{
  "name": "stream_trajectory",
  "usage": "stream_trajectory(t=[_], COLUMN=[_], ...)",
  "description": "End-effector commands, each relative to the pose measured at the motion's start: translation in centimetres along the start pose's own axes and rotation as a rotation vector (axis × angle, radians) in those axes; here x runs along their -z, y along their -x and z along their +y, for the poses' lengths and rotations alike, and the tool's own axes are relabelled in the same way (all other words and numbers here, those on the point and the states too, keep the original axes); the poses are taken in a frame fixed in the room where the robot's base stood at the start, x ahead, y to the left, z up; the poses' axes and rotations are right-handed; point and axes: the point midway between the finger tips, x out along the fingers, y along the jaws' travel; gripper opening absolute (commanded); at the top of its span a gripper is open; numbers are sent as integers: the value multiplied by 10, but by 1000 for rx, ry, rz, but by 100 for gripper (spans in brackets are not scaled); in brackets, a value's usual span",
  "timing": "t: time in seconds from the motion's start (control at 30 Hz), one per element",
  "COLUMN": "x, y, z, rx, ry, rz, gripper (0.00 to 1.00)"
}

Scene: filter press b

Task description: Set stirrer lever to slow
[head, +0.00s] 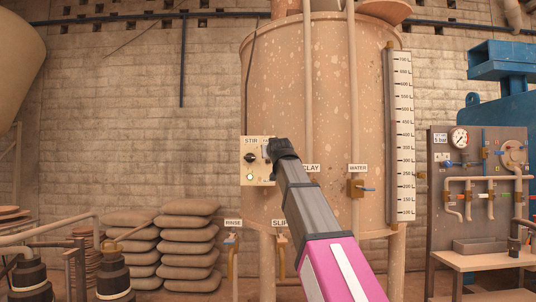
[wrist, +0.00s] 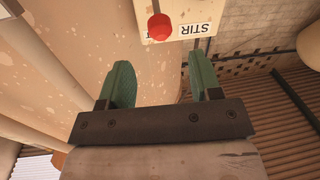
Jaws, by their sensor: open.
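A cream control panel (head: 257,181) marked STIR is fixed to the tank's left side. It shows a black knob (head: 250,157) and a small light at lower left; its right part is hidden behind my gripper (head: 277,148). The wrist view shows the panel's edge (wrist: 185,36) with upside-down STIR lettering. There a red ball-shaped knob (wrist: 160,27), seemingly a lever end, stands out from the panel. My gripper's green fingers (wrist: 157,82) are open and empty, with the red knob beyond their tips and apart from them. The lever's setting cannot be read.
The large speckled tank (head: 340,100) fills the space behind my arm. A water valve (head: 357,188) and pipes stand right of the panel. Rinse and slip valves (head: 231,242) hang below. Stacked sacks (head: 188,245) lie at lower left. A gauge board (head: 480,150) stands at right.

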Motion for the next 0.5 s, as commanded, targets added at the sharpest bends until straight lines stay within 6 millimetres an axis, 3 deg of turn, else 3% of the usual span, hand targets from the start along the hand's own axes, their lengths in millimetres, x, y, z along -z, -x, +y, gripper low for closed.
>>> stream_trajectory(t=[0.27,0.5], x=[0,0], y=[-26,-68], z=[0,0], rx=[0,0], ry=[0,0], rz=[-2,-2], gripper=[58,58])
